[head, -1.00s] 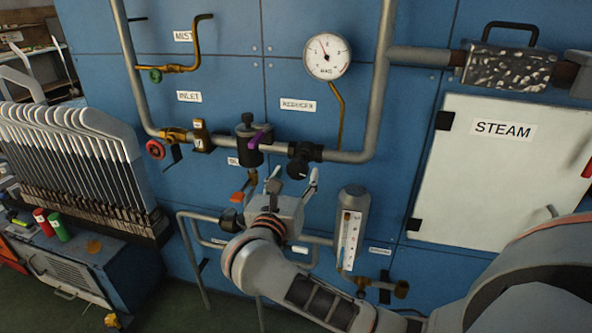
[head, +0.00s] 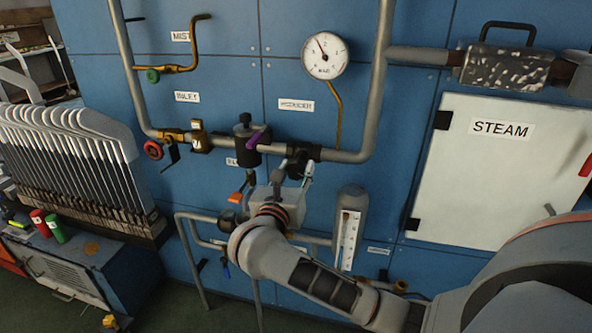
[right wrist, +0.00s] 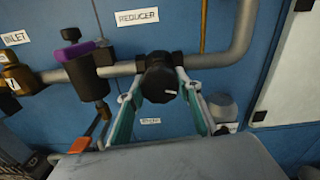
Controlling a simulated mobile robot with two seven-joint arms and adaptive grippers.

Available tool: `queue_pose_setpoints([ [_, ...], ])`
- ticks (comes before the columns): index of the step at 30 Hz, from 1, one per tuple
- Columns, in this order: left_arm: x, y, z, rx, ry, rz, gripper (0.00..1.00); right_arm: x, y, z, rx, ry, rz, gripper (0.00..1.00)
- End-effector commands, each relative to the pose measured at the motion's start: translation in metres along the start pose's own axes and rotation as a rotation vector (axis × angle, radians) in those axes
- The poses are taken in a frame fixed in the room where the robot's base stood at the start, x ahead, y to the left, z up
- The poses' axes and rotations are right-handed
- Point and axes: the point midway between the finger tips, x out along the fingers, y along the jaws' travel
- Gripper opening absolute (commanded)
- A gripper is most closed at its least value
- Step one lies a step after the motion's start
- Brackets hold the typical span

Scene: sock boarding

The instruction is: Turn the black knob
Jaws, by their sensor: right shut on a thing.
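The black knob (right wrist: 160,80) sits on the grey pipe below the REDUCER label, with a short white mark on its face. In the head view the knob (head: 297,163) is partly covered by my right gripper (head: 294,178). In the right wrist view my right gripper (right wrist: 158,88) has one finger on each side of the knob, shut on it. My left gripper is not in view.
A black filter with a purple lever (head: 257,141) stands just left of the knob. A pressure gauge (head: 325,55) is above. A sight glass (head: 350,225) stands below right. A white STEAM door (head: 480,165) is at the right.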

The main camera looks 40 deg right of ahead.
Motion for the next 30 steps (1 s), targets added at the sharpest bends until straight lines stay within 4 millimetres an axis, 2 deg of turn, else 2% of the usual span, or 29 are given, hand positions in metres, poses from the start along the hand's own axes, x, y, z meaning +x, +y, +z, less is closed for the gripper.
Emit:
queue_pose_setpoints([
  [8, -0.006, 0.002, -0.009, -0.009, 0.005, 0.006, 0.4, -0.001, -0.001, 0.003, -0.11, 0.001, -0.001, 0.13],
  [23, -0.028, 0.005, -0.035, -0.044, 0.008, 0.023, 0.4, -0.001, -0.001, 0.005, -0.508, 0.002, 0.0, 0.13],
  [30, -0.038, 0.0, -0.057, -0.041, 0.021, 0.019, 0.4, -0.001, -0.001, 0.003, -0.649, 0.002, 0.001, 0.13],
])
